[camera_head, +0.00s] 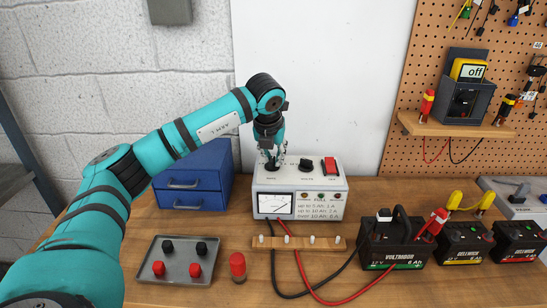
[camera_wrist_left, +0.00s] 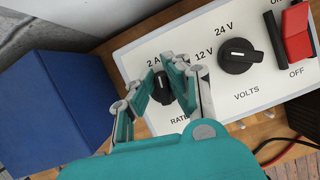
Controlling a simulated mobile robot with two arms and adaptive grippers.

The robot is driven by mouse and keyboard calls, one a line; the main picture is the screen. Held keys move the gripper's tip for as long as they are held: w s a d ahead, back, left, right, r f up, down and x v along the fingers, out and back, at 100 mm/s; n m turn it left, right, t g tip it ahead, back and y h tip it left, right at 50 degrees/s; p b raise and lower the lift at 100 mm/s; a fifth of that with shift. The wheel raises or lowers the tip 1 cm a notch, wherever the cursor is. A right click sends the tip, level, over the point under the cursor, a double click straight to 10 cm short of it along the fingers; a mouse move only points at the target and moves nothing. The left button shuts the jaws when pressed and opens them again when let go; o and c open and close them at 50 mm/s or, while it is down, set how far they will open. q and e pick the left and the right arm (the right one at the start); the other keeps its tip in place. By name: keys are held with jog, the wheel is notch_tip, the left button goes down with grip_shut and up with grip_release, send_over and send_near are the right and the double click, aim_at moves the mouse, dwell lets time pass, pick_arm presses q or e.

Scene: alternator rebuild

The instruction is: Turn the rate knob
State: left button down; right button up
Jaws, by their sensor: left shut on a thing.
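The battery charger (camera_head: 330,190) stands on the bench, a white box with a meter on its front. On its top are the rate knob (camera_wrist_left: 163,88), a volts knob (camera_wrist_left: 238,56) and a red on/off switch (camera_wrist_left: 296,33). The rate knob is black and partly hidden by my fingers; "2 A" and "RATE" show beside it. My left gripper (camera_wrist_left: 176,84) is over the rate knob and shut on it, and in the head view the left gripper (camera_head: 272,160) reaches down onto the charger's left top. The volts knob (camera_head: 306,164) also shows in the head view. My right gripper is not in view.
Blue drawers (camera_head: 195,178) stand close left of the charger. A metal tray (camera_head: 150,272) with red and black caps, a red-capped piece (camera_head: 238,266) and a wooden strip (camera_head: 272,246) lie in front. Batteries (camera_head: 392,248) stand at the right, and cables cross the bench front.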

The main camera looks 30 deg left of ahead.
pick_arm(q)
jog(key=shift+r+n, duration=0.1)
jog(key=shift+n, duration=0.6)
jog(key=shift+n+y, duration=0.3)
jog(key=c, duration=1.4)
grip_release()
jog(key=shift+o, duration=0.2)
jog(key=v, duration=1.2)
jog(key=shift+w, duration=0.15)
